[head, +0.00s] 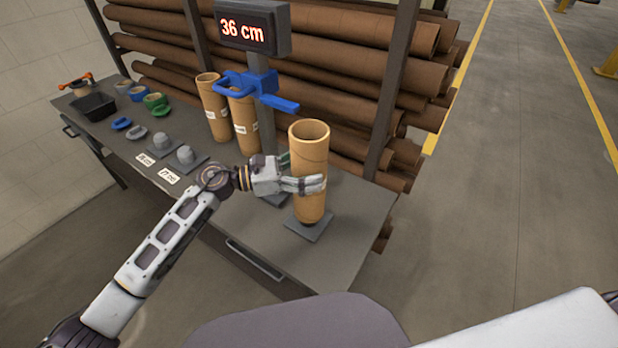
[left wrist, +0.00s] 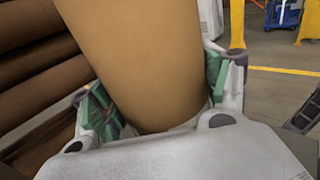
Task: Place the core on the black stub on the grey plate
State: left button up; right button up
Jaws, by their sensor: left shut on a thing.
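The brown cardboard core (head: 309,165) stands upright over the grey plate (head: 307,232) at the right end of the table. Its lower end meets the plate in the head view; I cannot tell whether it touches or hovers slightly. The black stub is not visible, hidden by the core. My left gripper (head: 305,185) is shut on the core at about mid-height, coming from the left. In the left wrist view the core (left wrist: 140,55) fills the space between the green-padded fingers (left wrist: 160,100). My right gripper is not in view.
Two more cores (head: 212,105) stand behind, beside a post with a blue clamp (head: 262,88) and a "36 cm" display (head: 250,27). Grey stubs (head: 186,155), small rings and a black bin (head: 93,105) are at the left of the table (head: 262,235). Brown rolls (head: 345,70) fill the rack behind.

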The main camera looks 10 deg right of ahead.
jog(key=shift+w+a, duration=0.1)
pick_arm(q)
jog(key=shift+f, duration=0.65)
notch_tip(320, 180, down, 2)
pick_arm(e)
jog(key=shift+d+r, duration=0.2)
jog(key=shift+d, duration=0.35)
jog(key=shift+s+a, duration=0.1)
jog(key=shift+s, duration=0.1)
pick_arm(q)
jog(key=shift+f, duration=0.15)
jog(key=o, duration=1.1)
jog(key=shift+o, duration=0.8)
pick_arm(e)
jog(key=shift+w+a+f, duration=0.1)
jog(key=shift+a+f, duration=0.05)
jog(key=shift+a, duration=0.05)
